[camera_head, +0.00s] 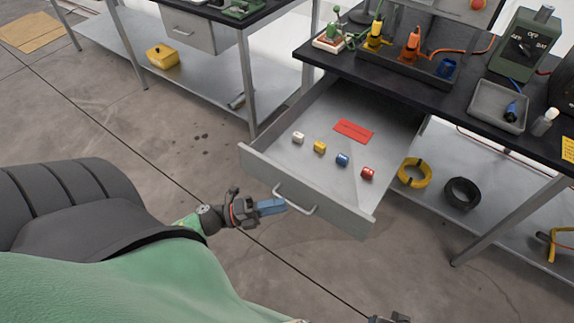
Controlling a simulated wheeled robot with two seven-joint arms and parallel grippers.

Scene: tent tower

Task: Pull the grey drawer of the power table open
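The grey drawer (310,192) of the power table stands far out from under the black tabletop, its inside exposed. Its front carries a pale bar handle (300,209).
In the drawer lie a red card (353,131) and white, yellow, blue and red small pieces. The power table (350,68) bears plugs, a grey tray (497,106) and a green device (524,45). Yellow (414,173) and black (462,193) coils lie on its lower shelf. Floor before the drawer is clear.

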